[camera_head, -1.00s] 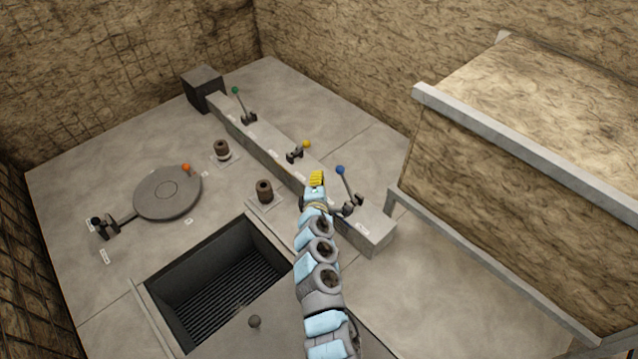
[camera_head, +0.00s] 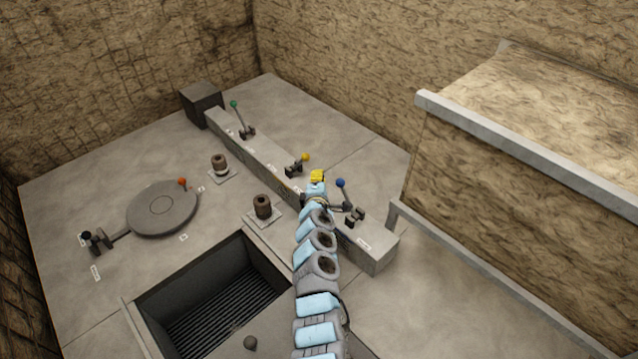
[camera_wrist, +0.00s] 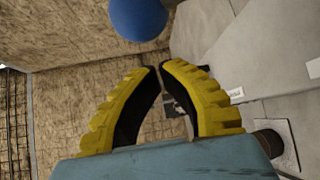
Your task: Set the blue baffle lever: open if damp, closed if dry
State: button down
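The blue baffle lever has a round blue knob (camera_head: 340,183) on a thin rod, leaning up and left from its dark bracket (camera_head: 355,216) on the long grey block. My yellow-fingered gripper (camera_head: 317,176) is just left of the blue knob, apart from it in the picture. In the wrist view the blue knob (camera_wrist: 138,18) shows past the fingertips, at the top. My gripper (camera_wrist: 160,70) looks shut, its tips nearly meeting with nothing held between them. My arm covers part of the block beside the lever. I cannot read any damp or dry sign.
A yellow-knobbed lever (camera_head: 305,157) and a green-knobbed lever (camera_head: 234,104) stand on the same block (camera_head: 255,150). Left are a round grey lid (camera_head: 162,208), two dark posts and an open grated pit (camera_head: 215,295). A large stone-textured box (camera_head: 520,150) stands right.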

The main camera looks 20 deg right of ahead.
jog(key=shift+s+d+r+p, duration=0.2)
jog(key=shift+s+d+p, duration=0.35)
jog(key=shift+s+p, duration=0.3)
jog(key=shift+s+d+r+p, duration=0.2)
jog(key=shift+s+d+p, duration=0.3)
jog(key=shift+s+p, duration=0.3)
jog(key=shift+s+b, duration=0.1)
jog(key=shift+b, duration=0.3)
jog(key=shift+s+r+t+b, duration=0.15)
jog(key=shift+r+t+b, duration=0.1)
jog(key=shift+t+b, duration=0.1)
